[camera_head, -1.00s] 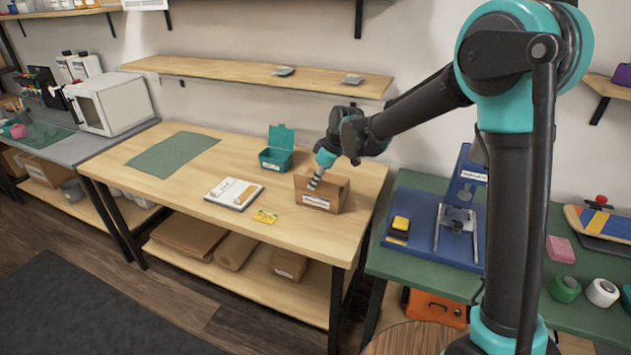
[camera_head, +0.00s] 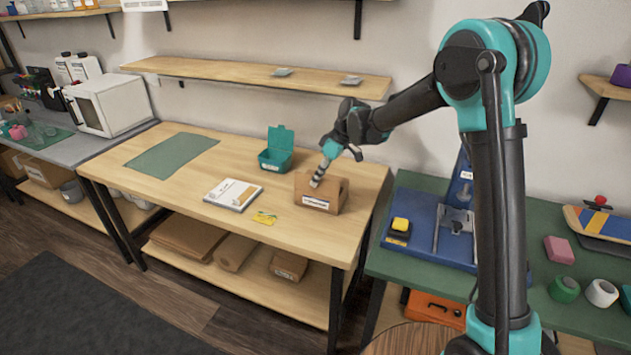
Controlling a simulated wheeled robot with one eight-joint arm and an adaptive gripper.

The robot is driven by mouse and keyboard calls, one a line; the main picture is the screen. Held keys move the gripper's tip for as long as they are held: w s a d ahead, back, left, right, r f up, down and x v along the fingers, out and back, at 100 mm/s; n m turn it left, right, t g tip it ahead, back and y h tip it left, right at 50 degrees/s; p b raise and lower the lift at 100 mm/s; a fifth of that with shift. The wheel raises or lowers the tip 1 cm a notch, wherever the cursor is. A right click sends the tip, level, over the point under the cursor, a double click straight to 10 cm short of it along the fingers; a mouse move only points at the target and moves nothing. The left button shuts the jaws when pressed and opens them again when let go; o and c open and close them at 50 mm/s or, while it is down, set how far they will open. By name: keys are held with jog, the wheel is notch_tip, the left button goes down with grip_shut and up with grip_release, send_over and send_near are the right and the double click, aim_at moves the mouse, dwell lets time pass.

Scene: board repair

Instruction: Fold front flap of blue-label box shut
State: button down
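A cardboard box (camera_head: 322,196) stands on the right part of the wooden table. A white label (camera_head: 316,203) is on its front; I cannot make out blue on it at this size. The box's upper edge looks partly raised on the left and right, and I cannot tell how each flap stands. My gripper (camera_head: 316,182) points down at the top of the box near its front left, at or just above the cardboard. Its fingertips are small and close together, and whether they touch the box is unclear.
A teal open-lidded bin (camera_head: 276,158) stands behind the box. A green mat (camera_head: 172,154) lies farther left. A shelf (camera_head: 260,75) hangs above the table. A blue fixture (camera_head: 428,232) stands on the right-hand bench.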

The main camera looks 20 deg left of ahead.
aim_at(310, 191)
jog(key=w+g, duration=0.1)
jog(key=g, duration=0.2)
jog(key=shift+w+f+m+g+y, duration=0.3)
jog(key=shift+w+f+m, duration=0.1)
jog(key=shift+w+d+f+m+g+y, duration=0.1)
jog(key=shift+w+f+m+g+y, duration=0.15)
jog(key=shift+g, duration=0.55)
jog(key=shift+w+f+m+g+y, duration=0.1)
jog(key=shift+w+f+m+g, duration=0.15)
jog(key=shift+g, duration=0.55)
jog(key=c, duration=1.8)
grip_release()
